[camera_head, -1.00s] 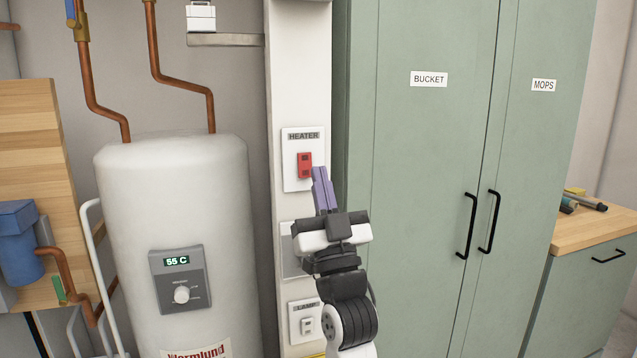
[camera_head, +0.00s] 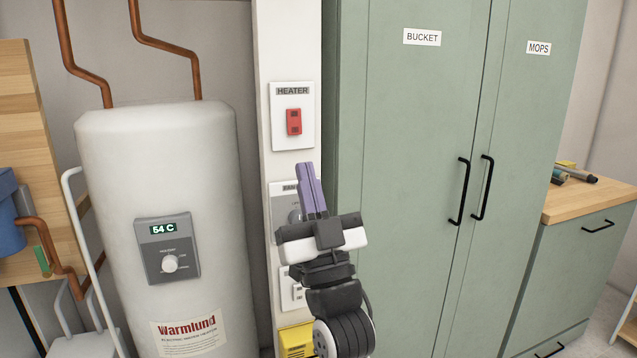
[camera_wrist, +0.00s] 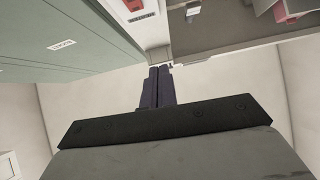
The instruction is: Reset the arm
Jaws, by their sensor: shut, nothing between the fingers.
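My gripper (camera_head: 309,190) is shut and empty, its purple fingers together and pointing up in the head view. It stands in front of the white post, just below the heater plate (camera_head: 292,116) with its red switch (camera_head: 294,122). From this view I cannot tell how far the fingertips are from the wall. The gripper partly hides a second plate (camera_head: 284,206) with a round knob and a lower plate (camera_head: 289,291). In the wrist view the shut fingers (camera_wrist: 160,86) point up the picture, and a red switch (camera_wrist: 134,4) shows at the top.
A white water heater (camera_head: 165,230) reading 54 C stands to the left. A green cabinet (camera_head: 400,150) labelled BUCKET and MOPS stands close on the right, with black handles (camera_head: 460,190). A wooden-topped counter (camera_head: 590,200) is farther right. A yellow box (camera_head: 296,340) is low on the post.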

